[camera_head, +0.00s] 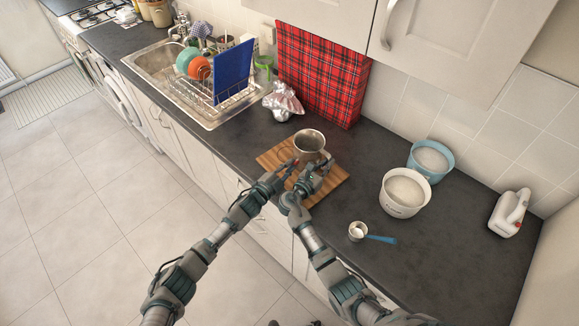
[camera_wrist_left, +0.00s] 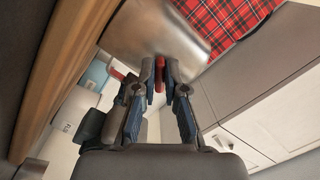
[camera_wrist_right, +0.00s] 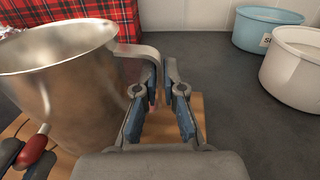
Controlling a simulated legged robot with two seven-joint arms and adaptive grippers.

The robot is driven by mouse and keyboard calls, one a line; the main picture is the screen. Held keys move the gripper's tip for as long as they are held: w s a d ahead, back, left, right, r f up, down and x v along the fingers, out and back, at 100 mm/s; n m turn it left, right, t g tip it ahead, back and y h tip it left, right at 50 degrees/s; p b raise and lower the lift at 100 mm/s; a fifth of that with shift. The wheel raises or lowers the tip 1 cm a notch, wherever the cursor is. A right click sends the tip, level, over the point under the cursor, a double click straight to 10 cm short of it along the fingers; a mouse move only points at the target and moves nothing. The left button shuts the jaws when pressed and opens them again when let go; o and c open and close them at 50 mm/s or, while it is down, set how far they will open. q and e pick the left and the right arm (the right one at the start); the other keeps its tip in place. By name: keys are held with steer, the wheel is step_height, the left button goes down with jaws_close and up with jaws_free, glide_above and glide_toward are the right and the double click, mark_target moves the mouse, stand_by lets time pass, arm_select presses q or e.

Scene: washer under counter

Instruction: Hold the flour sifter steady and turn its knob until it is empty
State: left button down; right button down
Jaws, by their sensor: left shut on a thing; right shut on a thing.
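The metal flour sifter (camera_head: 309,141) is upright over the wooden board (camera_head: 271,157); I cannot tell whether its base touches the board. Its side also shows in the left wrist view (camera_wrist_left: 150,28) and the right wrist view (camera_wrist_right: 62,85). My left gripper (camera_head: 289,166) is shut on the red knob (camera_wrist_left: 159,74) on the sifter's side. My right gripper (camera_head: 322,166) is shut on the strap handle (camera_wrist_right: 140,52), on the other side from the knob. The inside looks grey; any flour deep in it is hidden.
A white tub (camera_head: 402,195) and a blue tub (camera_head: 429,158) of white powder stand to the right. A blue-handled scoop (camera_head: 378,239) lies in front. A foil-like bag (camera_head: 283,102), a red tartan panel (camera_head: 318,73) and a dish rack (camera_head: 222,108) are behind.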

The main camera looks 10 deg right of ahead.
arm_select(q)
steer(key=shift+w+r, duration=0.1)
steer(key=shift+r, duration=0.15)
steer(key=c, duration=1.3)
jaws_free()
steer(key=shift+o, duration=0.4)
steer(key=shift+a+f, duration=0.1)
steer(key=shift+f, duration=0.05)
steer(key=v, duration=1.2)
steer(key=shift+o, duration=0.2)
steer(key=shift+a, duration=0.1)
